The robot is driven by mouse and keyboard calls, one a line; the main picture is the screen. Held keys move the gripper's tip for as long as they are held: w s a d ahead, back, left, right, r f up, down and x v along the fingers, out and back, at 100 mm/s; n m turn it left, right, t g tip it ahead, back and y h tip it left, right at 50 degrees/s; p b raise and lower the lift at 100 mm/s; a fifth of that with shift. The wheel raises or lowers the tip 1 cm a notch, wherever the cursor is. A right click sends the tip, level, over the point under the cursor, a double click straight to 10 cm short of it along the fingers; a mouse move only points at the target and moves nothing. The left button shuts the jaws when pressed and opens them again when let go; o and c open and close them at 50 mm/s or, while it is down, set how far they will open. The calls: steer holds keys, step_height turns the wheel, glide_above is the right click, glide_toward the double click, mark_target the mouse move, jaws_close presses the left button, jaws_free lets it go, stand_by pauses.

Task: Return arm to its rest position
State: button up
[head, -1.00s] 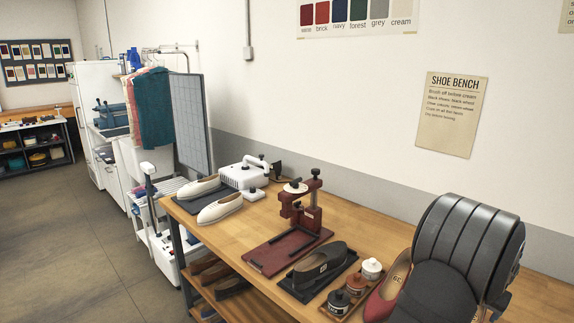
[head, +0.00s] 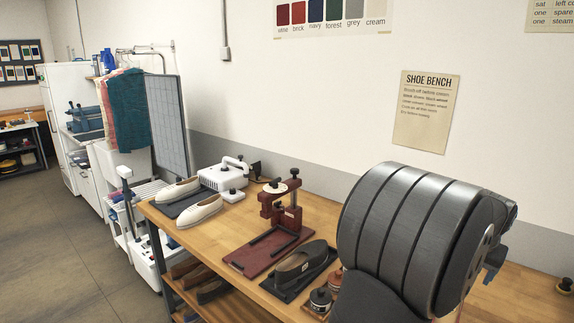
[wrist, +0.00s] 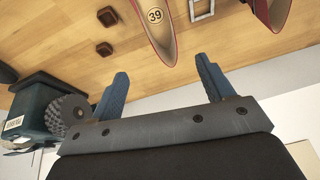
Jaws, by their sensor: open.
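My arm's dark grey ribbed links (head: 415,240) fill the right of the head view, over the bench (head: 225,240). My gripper (wrist: 162,66) shows in the wrist view with its two blue fingers wide apart and nothing between them. Beyond the fingers, a red shoe marked 39 (wrist: 157,22) lies on the wooden top, apart from them. In the head view my arm hides that shoe, and only a blue bit of the gripper shows behind the links.
A dark shoe (head: 300,262) on a mat, a maroon press (head: 280,205) and cream shoes (head: 200,211) stand left of my arm. Polish pots (head: 320,299) are close beside it. A brush machine (wrist: 40,112) is at left in the wrist view. A wall runs behind the bench.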

steer(key=x, duration=1.7)
step_height(320, 180, up, 3)
steer(key=shift+r, duration=0.1)
steer(key=shift+w+r, duration=0.1)
steer(key=shift+r, duration=0.05)
steer(key=shift+w+a, duration=0.2)
steer(key=shift+a, duration=0.05)
steer(key=shift+s+d+f, duration=0.1)
steer(key=shift+s+f, duration=0.05)
steer(key=shift+f, duration=0.1)
step_height(320, 180, down, 2)
steer(key=shift+s+d+f, duration=0.1)
steer(key=shift+s+d, duration=0.05)
steer(key=v, duration=1.6)
steer(key=shift+s, duration=0.15)
